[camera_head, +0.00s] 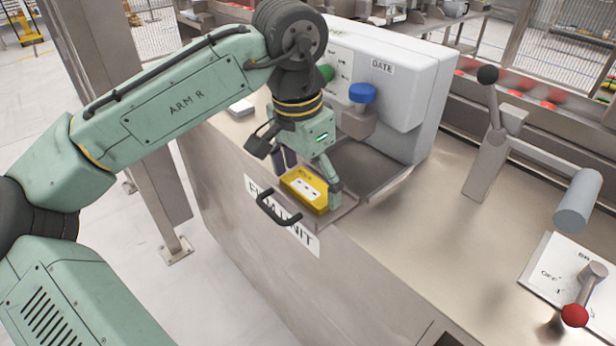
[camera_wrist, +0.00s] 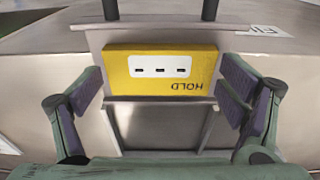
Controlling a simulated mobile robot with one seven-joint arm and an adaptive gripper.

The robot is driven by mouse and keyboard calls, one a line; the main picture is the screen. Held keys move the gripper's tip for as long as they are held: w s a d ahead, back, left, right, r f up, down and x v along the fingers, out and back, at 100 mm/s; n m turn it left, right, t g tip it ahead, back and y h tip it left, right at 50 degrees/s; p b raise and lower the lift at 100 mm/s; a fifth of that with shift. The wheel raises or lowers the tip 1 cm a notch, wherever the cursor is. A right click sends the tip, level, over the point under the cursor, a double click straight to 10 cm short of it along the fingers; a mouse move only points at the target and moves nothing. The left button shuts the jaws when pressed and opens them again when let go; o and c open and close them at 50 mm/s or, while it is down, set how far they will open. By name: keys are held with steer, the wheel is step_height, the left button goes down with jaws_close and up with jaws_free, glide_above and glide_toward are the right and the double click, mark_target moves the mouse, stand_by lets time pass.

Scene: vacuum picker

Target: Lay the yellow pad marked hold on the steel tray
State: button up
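The yellow pad (camera_head: 302,192) marked HOLD lies flat between the fingers of my gripper (camera_head: 308,178). In the wrist view the pad (camera_wrist: 160,85) shows its black word upside down and a white strip with three dark marks. It appears to rest on the steel tray (camera_head: 341,214), towards the handle end; the tray also shows around it in the wrist view (camera_wrist: 228,42). My gripper (camera_wrist: 163,95) is open, one finger on either side of the pad, with a visible gap on each side. Contact under the pad is hidden.
A black handle (camera_head: 276,209) is at the tray's front. The white machine (camera_head: 392,75) marked DATE, with a blue knob (camera_head: 362,93) and a green one (camera_head: 326,73), stands close behind. A lever (camera_head: 489,150) and red-knobbed switch (camera_head: 575,315) are at right. The countertop between (camera_head: 420,240) is clear.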

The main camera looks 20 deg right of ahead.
mark_target(301, 192)
steer(key=shift+o, duration=0.8)
step_height(301, 192, up, 12)
steer(key=a, duration=0.1)
steer(key=shift+s+a+r, duration=0.15)
steer(key=shift+s+a, duration=0.05)
steer(key=shift+s, duration=0.05)
